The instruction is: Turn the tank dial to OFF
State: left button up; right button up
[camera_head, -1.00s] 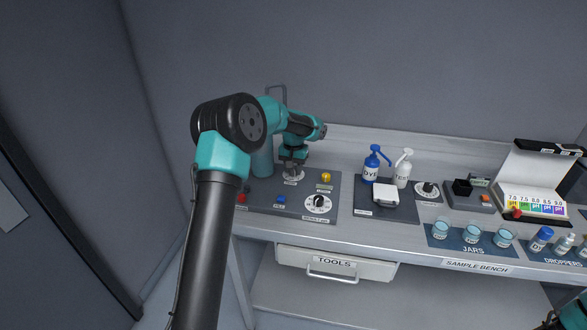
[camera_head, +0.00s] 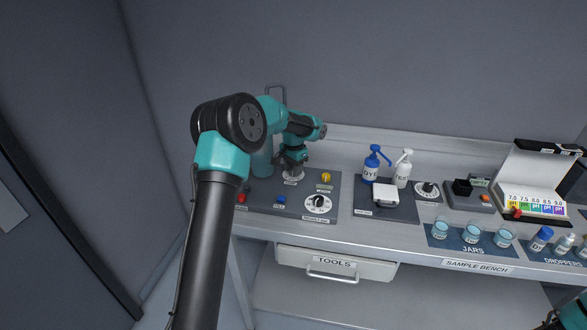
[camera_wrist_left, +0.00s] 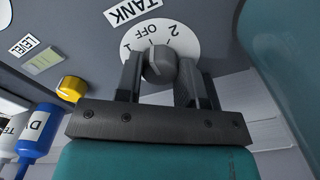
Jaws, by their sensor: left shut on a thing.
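The tank dial is a white round plate (camera_wrist_left: 183,35) marked 1, OFF and 2, with a grey knob (camera_wrist_left: 158,66) at its centre and a TANK label above it. My left gripper (camera_wrist_left: 160,72) reaches down over the dial, with one finger on each side of the knob, shut on it. The OFF mark lies just beyond the knob in the left wrist view; I cannot tell exactly which mark the knob points at. In the head view the left gripper (camera_head: 292,168) hides most of the dial plate (camera_head: 293,178). My right gripper is not in view.
A yellow button (camera_head: 326,178), a second white dial (camera_head: 318,204), a blue button (camera_head: 280,200) and a red button (camera_head: 242,197) share the panel. The blue DYE bottle (camera_head: 371,165) and a white bottle (camera_head: 402,168) stand to the right. A tools drawer (camera_head: 335,264) is below.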

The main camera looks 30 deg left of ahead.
pick_arm(q)
jog(key=o, duration=0.9)
jog(key=shift+r, duration=0.1)
notch_tip(320, 180, up, 17)
jog(key=shift+r, duration=0.15)
dwell(0.5)
